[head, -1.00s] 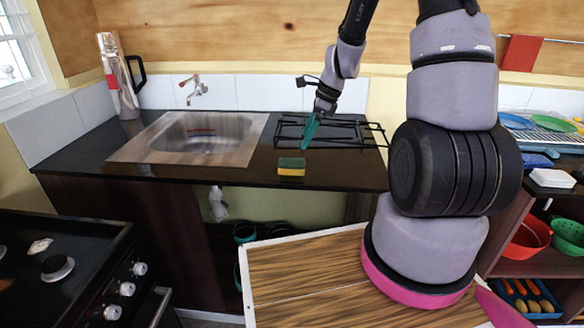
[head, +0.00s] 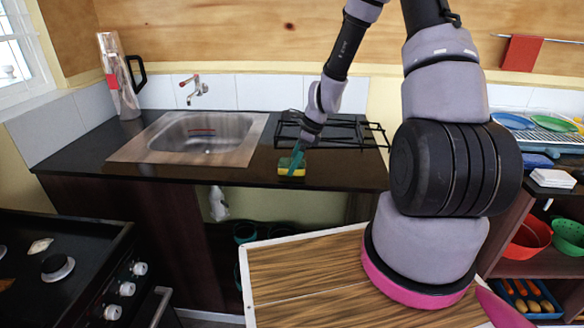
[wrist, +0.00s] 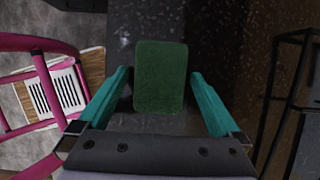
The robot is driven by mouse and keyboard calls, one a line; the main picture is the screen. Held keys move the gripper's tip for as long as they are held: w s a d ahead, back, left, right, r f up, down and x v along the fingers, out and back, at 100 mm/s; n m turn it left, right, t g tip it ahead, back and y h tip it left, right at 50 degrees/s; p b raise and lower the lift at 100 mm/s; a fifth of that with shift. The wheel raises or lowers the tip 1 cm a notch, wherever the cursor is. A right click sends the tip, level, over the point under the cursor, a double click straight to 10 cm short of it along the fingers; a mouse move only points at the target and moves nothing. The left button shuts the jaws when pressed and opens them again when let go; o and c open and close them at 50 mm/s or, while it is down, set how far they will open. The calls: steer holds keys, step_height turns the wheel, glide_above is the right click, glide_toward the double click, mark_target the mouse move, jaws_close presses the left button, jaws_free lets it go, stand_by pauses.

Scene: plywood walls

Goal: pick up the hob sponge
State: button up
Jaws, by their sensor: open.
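In the wrist view my gripper (wrist: 159,92) is open, one finger on each side of the sponge, with a gap on both sides. I cannot tell the exact height of the fingertips over the counter.
The black hob grate (head: 335,131) stands behind and right of the sponge. A steel sink (head: 240,148) is set in the counter to the left. The counter's front edge (head: 240,184) is close to the sponge. Bare counter (head: 338,173) lies to the sponge's right.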

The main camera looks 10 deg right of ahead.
steer(key=c, duration=1.4)
step_height(320, 180, up, 10)
steer(key=shift+r, duration=0.1)
